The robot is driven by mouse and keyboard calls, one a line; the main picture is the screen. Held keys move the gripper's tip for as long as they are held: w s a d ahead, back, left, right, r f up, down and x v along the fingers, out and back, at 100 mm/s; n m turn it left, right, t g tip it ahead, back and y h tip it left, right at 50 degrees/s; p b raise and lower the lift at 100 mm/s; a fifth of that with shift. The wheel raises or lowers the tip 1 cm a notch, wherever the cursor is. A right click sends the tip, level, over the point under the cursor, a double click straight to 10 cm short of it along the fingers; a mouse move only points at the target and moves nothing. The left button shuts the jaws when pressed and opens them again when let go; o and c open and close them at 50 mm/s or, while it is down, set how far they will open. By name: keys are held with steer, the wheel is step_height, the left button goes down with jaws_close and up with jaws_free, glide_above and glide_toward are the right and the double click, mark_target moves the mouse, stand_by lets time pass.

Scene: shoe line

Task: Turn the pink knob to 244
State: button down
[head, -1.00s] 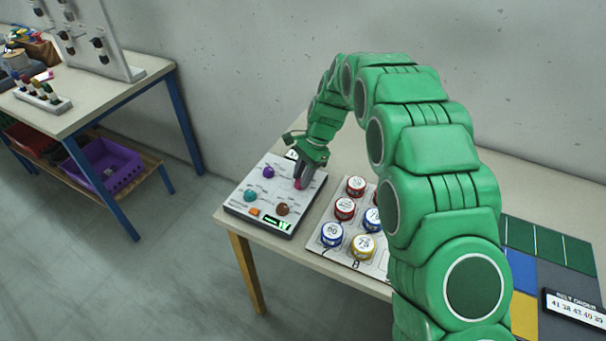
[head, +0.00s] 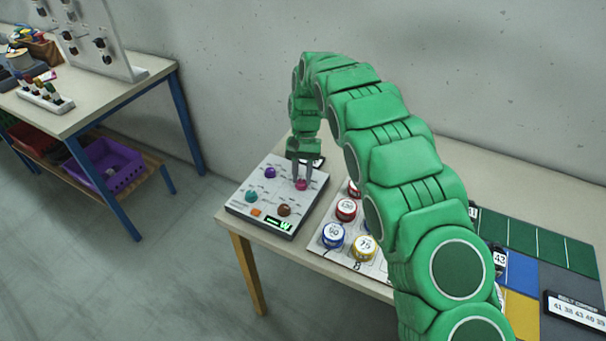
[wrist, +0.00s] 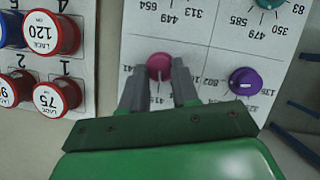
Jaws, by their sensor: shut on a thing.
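The pink knob (head: 301,185) sits on the grey control panel (head: 307,203) near the panel's far right corner. My gripper (head: 302,177) comes down on it from above, its two grey fingers on either side of it. In the wrist view the knob (wrist: 160,66) shows between the fingertips, and my gripper (wrist: 160,88) is shut on it. A white pointer line on the knob is partly visible, pointing down in that view. Numbers are printed around the knob, several hidden by the fingers; I cannot read 244.
The panel also carries a purple knob (head: 270,172), a teal knob (head: 251,196), a brown knob (head: 284,209), an orange button (head: 257,212) and a small lit display (head: 279,223). A board of labelled round tins (head: 332,236) stands close on the right.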

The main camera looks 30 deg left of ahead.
steer(key=n, duration=0.2)
steer(key=n+t+h, duration=0.1)
steer(key=n, duration=0.1)
steer(key=n+h, duration=0.1)
steer(key=n, duration=0.1)
steer(key=shift+s+a, duration=0.15)
steer(key=shift+a, duration=0.1)
steer(key=shift+t, duration=0.3)
steer(key=c, duration=0.8)
jaws_free()
steer(key=shift+c, duration=0.2)
steer(key=shift+a+r, duration=0.1)
steer(key=v, duration=0.6)
steer(key=shift+a+r, duration=0.2)
steer(key=shift+r, duration=0.05)
steer(key=shift+w+r, duration=0.25)
steer(key=shift+r, duration=0.05)
stand_by(0.4)
